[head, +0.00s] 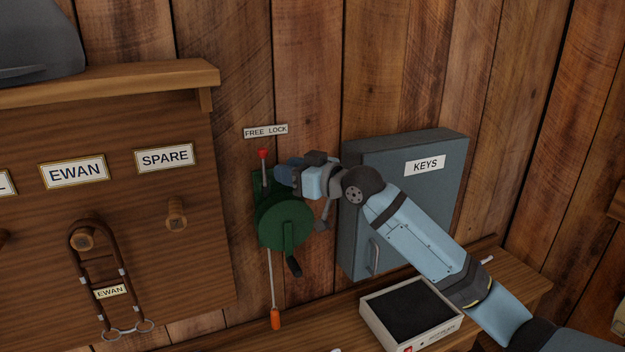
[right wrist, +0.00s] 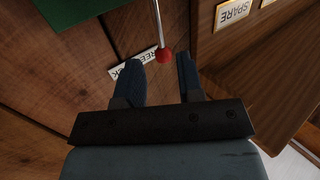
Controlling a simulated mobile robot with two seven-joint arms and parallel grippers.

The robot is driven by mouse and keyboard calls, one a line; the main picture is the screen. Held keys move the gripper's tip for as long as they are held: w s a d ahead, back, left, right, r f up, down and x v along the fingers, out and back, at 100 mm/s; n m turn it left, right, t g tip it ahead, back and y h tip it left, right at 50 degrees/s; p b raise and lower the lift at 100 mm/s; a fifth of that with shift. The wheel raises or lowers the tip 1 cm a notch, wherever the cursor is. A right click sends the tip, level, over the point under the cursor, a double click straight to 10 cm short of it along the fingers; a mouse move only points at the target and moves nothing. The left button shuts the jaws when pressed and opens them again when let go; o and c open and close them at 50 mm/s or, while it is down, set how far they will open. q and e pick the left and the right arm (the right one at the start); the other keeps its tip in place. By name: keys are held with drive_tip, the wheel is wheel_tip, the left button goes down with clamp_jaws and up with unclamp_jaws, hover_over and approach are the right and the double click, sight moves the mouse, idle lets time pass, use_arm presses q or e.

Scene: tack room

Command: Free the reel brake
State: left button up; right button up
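The green reel (head: 285,222) is mounted on the plank wall, with a crank on its front and a cord with an orange end (head: 275,318) hanging below. The brake lever (head: 264,172) rises from its top and ends in a red knob (head: 263,154), under the FREE LOCK label (head: 266,131). My right gripper (head: 281,175) is just right of the lever. In the right wrist view the gripper (right wrist: 160,64) is open, and the red knob (right wrist: 165,55) appears between its fingertips; contact cannot be told. A finger hides part of the label (right wrist: 130,68). My left gripper is out of view.
A grey KEYS cabinet (head: 405,222) stands on the wall right of the reel, behind my right arm. A peg board (head: 130,240) with a hanging EWAN strap (head: 75,250) is at left.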

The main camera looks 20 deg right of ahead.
drive_tip(key=b+v, duration=0.1)
drive_tip(key=v, duration=0.5)
drive_tip(key=shift+s, duration=0.3)
drive_tip(key=shift+d, duration=0.15)
drive_tip(key=s+a+f+m+h+p, duration=0.15)
drive_tip(key=s+f, duration=0.25)
drive_tip(key=f, duration=0.9)
drive_tip(key=s+a+f+m+h+p, duration=0.15)
drive_tip(key=s+f, duration=0.35)
drive_tip(key=f, duration=0.8)
drive_tip(key=s+a+f+g+h, duration=0.1)
drive_tip(key=s+f+h, duration=0.1)
drive_tip(key=s+f, duration=0.7)
drive_tip(key=s+f+m+g+h, duration=0.1)
drive_tip(key=s+f+g+h, duration=0.1)
drive_tip(key=s+f, duration=0.8)
drive_tip(key=s, duration=0.4)
drive_tip(key=shift+s+a+p, duration=0.35)
